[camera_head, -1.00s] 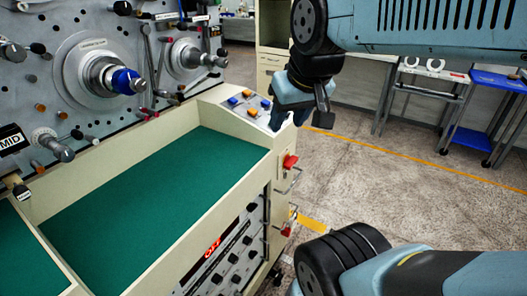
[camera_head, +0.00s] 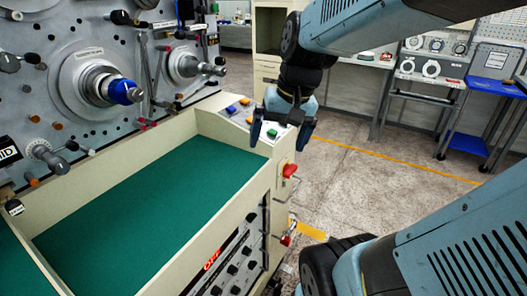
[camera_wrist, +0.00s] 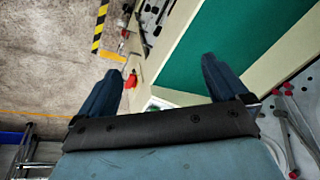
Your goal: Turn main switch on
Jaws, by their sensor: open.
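A red switch (camera_head: 289,170) sits on the right end face of the cream winding machine, near its top corner. It also shows in the wrist view (camera_wrist: 131,80), just inside the left finger. A second red switch (camera_head: 287,240) is lower on the same end; I cannot tell from labels which is the main switch. My gripper (camera_head: 281,132) is open and empty, fingers pointing down, above and beyond the upper red switch and apart from it. In the wrist view the two dark blue fingers (camera_wrist: 162,66) are spread wide.
A sloped panel with coloured buttons (camera_head: 240,110) lies close to my gripper. A green work surface (camera_head: 140,210) fills the machine's tray. A metal handle stands near the switches. Spindles (camera_head: 120,90) project at left. The floor at right is open; a blue trolley (camera_head: 490,85) stands farther back.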

